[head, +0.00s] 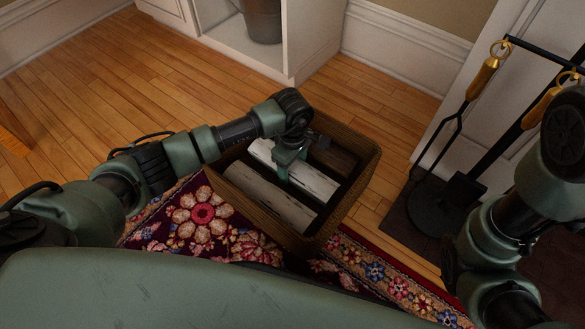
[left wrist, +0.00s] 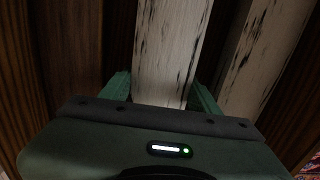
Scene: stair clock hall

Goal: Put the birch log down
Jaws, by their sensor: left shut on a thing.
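The birch log (head: 312,181), white with black marks, lies inside a brown wicker basket (head: 362,178). My left gripper (head: 283,175) reaches down into the basket from above and is shut on this log. In the left wrist view the birch log (left wrist: 168,50) runs between the two green fingers of the left gripper (left wrist: 160,95). I cannot tell whether the log touches the basket floor. My right arm shows at the right of the head view, but its gripper is out of sight.
A second pale log (head: 265,195) lies beside it in the basket, and a dark log (head: 335,157) lies on the other side. A patterned rug (head: 200,215) is under the basket's near side. Fire tools (head: 455,130) stand at right. Wood floor (head: 90,90) is clear at left.

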